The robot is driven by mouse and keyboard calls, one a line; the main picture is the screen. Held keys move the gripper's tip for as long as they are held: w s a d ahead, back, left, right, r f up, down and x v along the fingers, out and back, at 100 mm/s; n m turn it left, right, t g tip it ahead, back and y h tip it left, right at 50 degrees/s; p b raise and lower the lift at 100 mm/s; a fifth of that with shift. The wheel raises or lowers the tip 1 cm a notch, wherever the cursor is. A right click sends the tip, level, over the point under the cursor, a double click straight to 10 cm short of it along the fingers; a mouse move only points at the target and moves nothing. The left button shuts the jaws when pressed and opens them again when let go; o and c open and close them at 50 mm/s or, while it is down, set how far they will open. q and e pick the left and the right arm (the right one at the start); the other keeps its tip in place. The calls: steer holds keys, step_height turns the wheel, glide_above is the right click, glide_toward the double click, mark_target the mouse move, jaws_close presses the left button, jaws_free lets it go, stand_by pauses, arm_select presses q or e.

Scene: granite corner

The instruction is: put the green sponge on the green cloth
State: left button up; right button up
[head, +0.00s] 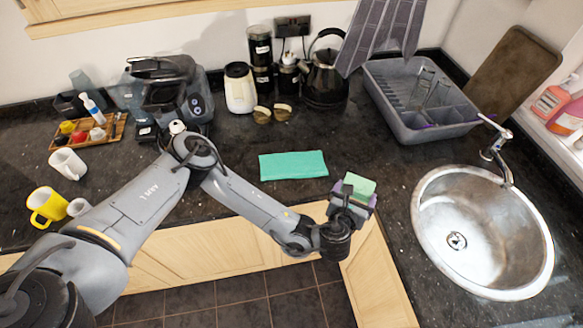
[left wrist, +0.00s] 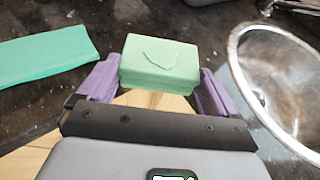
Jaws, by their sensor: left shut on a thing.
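The green sponge (head: 358,185) is a light green block held between the purple fingers of my left gripper (head: 352,196). In the left wrist view the sponge (left wrist: 160,62) sits between the two fingertips of the gripper (left wrist: 160,82), with the counter edge below it. The green cloth (head: 293,166) is a flat teal rectangle on the dark counter, to the left of the gripper and apart from the sponge. Part of the cloth (left wrist: 45,55) shows at the left of the left wrist view. My right gripper is not in view.
A round steel sink (head: 482,232) with a tap (head: 493,150) is at the right. A grey dish rack (head: 420,98) stands behind. A kettle (head: 326,75) and a white jar (head: 240,88) stand at the back. The counter around the cloth is mostly clear.

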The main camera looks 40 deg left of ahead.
mark_target(347, 177)
arm_select(q)
steer(key=shift+w+a+f+n+y+b, duration=0.25)
steer(key=shift+w+a+n+y+b, duration=0.05)
steer(key=shift+a+n+y+b, duration=0.35)
steer(key=a+n+g+y+b, duration=0.1)
steer(key=w+a+r+n+y+b, duration=0.1)
steer(key=shift+w+a+r+n+g+y, duration=0.15)
steer(key=shift+a+n+g+y, duration=0.1)
steer(key=shift+g+y, duration=0.15)
steer(key=a+r+n+g+y+b, duration=0.3)
steer(key=a+r+n+b, duration=0.1)
steer(key=a+r, duration=0.1)
steer(key=shift+y, duration=0.25)
steer(key=s+a+f+b, duration=0.1)
steer(key=a+f, duration=0.1)
steer(key=a, duration=0.2)
steer(key=s+a+f+b, duration=0.1)
steer(key=a+f, duration=0.1)
steer(key=a, duration=0.2)
steer(key=s+a+f+b, duration=0.1)
steer(key=a+f+b, duration=0.1)
steer(key=a, duration=0.1)
steer(key=shift+a, duration=0.4)
steer(key=shift+a+f+b, duration=0.1)
steer(key=shift+f+b, duration=0.3)
steer(key=shift+f, duration=1.75)
steer(key=shift+f+b, duration=0.3)
steer(key=shift+f, duration=0.15)
